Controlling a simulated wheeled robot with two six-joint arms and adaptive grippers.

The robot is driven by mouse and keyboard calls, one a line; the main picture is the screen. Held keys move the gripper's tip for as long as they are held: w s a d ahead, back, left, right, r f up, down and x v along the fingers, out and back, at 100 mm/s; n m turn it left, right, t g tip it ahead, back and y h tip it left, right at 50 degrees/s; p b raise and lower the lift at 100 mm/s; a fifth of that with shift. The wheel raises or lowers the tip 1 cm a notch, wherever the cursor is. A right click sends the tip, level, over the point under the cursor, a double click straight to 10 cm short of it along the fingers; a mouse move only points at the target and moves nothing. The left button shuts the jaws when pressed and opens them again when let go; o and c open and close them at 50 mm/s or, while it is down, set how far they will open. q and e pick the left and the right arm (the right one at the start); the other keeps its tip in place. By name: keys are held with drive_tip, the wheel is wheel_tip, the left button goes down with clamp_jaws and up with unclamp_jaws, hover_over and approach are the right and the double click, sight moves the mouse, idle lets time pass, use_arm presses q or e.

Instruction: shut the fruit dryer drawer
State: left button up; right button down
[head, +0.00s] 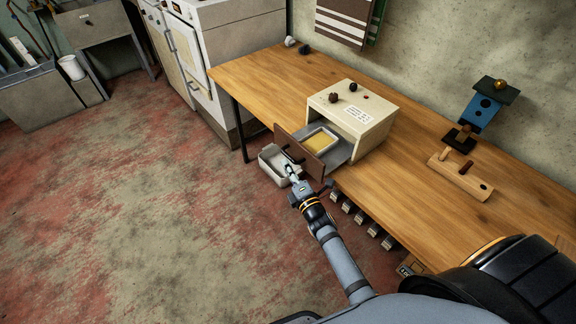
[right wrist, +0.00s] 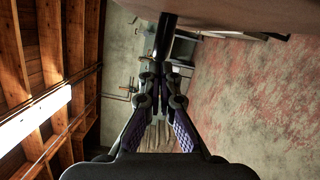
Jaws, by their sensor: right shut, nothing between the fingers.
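The fruit dryer (head: 362,122) is a cream box with dark knobs on top, standing on the wooden table. Its drawer (head: 336,151) is pulled out toward the table's front edge, with a brown front panel (head: 292,140) and a pale tray of yellow contents (head: 320,139) inside. My right gripper (head: 289,168) is shut and empty, in front of the drawer's front panel. In the right wrist view its fingers (right wrist: 158,80) are together, close to a dark bar (right wrist: 165,38) beside a brown surface. Whether they touch is unclear. My left gripper is out of view.
A pale bin (head: 270,160) sits below the table's edge, beside my right gripper. The table's left part is mostly clear.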

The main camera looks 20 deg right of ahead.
sight(321, 146)
idle(0.3)
drive_tip(key=shift+d, duration=0.1)
drive_tip(key=w+d+b, duration=0.1)
drive_tip(key=d, duration=0.3)
drive_tip(key=w+d+b, duration=0.2)
drive_tip(key=d, duration=0.3)
drive_tip(key=w+d+b, duration=0.2)
drive_tip(key=d, duration=0.3)
drive_tip(key=shift+w, duration=0.1)
